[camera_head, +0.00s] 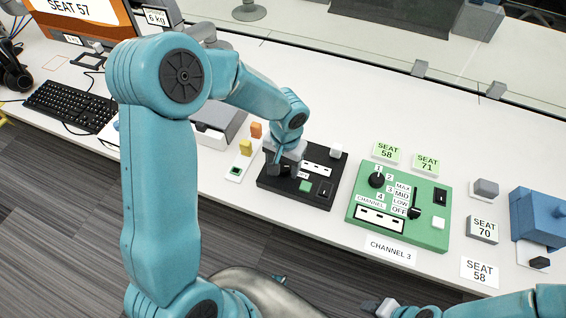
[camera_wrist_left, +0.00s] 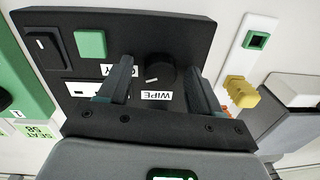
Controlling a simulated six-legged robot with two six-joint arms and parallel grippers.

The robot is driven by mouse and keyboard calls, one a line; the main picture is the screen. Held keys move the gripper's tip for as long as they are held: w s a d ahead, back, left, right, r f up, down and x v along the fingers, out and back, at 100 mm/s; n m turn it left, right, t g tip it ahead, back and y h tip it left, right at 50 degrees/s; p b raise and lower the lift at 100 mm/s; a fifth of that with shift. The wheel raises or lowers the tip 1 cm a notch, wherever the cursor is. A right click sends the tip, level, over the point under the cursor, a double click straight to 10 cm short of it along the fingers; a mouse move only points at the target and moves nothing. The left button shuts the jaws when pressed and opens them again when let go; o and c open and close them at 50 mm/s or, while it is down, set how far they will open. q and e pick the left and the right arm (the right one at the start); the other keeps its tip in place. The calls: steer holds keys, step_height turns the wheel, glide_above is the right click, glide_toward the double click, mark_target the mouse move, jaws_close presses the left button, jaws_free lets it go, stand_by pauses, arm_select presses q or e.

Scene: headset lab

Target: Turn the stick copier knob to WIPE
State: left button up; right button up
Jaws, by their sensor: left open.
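The stick copier is a black box (camera_head: 328,166) on the white table, left of the green box. It has a green button (camera_wrist_left: 90,44), a black rocker switch (camera_wrist_left: 42,46) and a white slotted strip. Its round black knob (camera_wrist_left: 162,72) shows in the left wrist view between the fingers of my open left gripper (camera_wrist_left: 160,84). A gap shows on each side of the knob. The WIPE label (camera_wrist_left: 157,96) is below the knob and a partly hidden label (camera_wrist_left: 118,70) is left of it. The knob's white mark points left and slightly down. My right gripper (camera_head: 378,307) is low, far from the copier.
A green channel box (camera_head: 437,232) with a knob and slider stands to the right. Yellow (camera_head: 246,147) and orange (camera_head: 256,129) sticks stand on a white strip at left. Seat cards, a blue device (camera_head: 540,213) and a keyboard (camera_head: 70,105) are farther out.

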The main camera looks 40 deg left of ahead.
arm_select(q)
steer(key=c, duration=1)
steer(key=shift+c, duration=0.2)
steer(key=n+b, duration=0.2)
steer(key=shift+w+f+b, duration=0.1)
steer(key=shift+f+b, duration=0.05)
steer(key=shift+b, duration=0.2)
steer(key=n+b, duration=0.5)
steer(key=n, duration=0.2)
steer(key=shift+n+b, duration=0.3)
steer(key=shift+n, duration=0.1)
steer(key=shift+r+n+g+b, duration=0.15)
steer(key=shift+n+b, duration=0.2)
steer(key=shift+n, duration=0.65)
steer(key=shift+r+n+g+b, duration=0.15)
steer(key=shift+n+b, duration=0.2)
steer(key=shift+n, duration=0.65)
